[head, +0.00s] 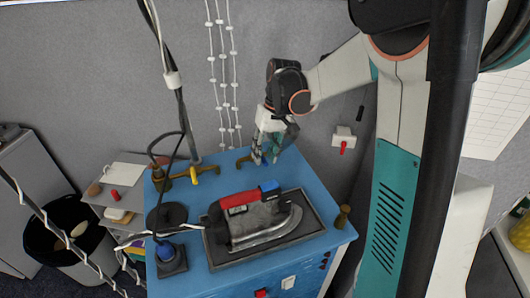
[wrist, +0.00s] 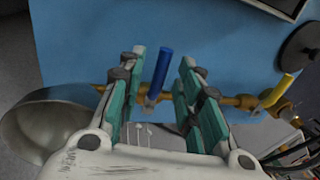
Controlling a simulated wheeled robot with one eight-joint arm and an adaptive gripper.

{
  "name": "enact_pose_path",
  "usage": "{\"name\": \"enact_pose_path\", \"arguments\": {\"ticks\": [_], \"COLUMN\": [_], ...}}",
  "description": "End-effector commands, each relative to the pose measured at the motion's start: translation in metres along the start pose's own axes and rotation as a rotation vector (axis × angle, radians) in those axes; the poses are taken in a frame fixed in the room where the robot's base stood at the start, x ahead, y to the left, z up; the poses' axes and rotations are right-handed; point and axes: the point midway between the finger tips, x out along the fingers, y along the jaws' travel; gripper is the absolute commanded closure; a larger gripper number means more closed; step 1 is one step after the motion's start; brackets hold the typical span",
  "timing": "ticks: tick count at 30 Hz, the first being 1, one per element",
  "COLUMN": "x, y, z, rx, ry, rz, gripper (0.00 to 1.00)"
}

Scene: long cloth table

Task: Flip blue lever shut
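The blue lever (wrist: 158,70) is a short handle on a brass pipe fitting (wrist: 236,101), and it stands crosswise to the pipe in the wrist view. My gripper (wrist: 163,60) is open, with one green-padded finger on each side of the lever. A gap shows on both sides, so the fingers look clear of it. In the head view my gripper (head: 268,154) is at the back edge of the blue table, over the brass pipe (head: 243,160), and largely hides the blue lever.
A yellow lever (head: 194,175) is on the same pipework, to the left. An iron (head: 255,215) with a red and blue handle sits on a dark tray (head: 307,222) in front.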

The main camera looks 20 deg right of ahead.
Motion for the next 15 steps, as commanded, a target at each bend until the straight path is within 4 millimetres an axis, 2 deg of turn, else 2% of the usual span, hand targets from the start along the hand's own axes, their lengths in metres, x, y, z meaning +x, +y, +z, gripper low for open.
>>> {"name": "enact_pose_path", "arguments": {"ticks": [5,15], "x": [-0.022,-0.089], "y": [0.000,0.000], "z": [0.000,0.000], "rx": [0.001,0.001], "ry": [0.000,0.000], "rz": [0.000,0.000], "gripper": [0.68,0.68]}}
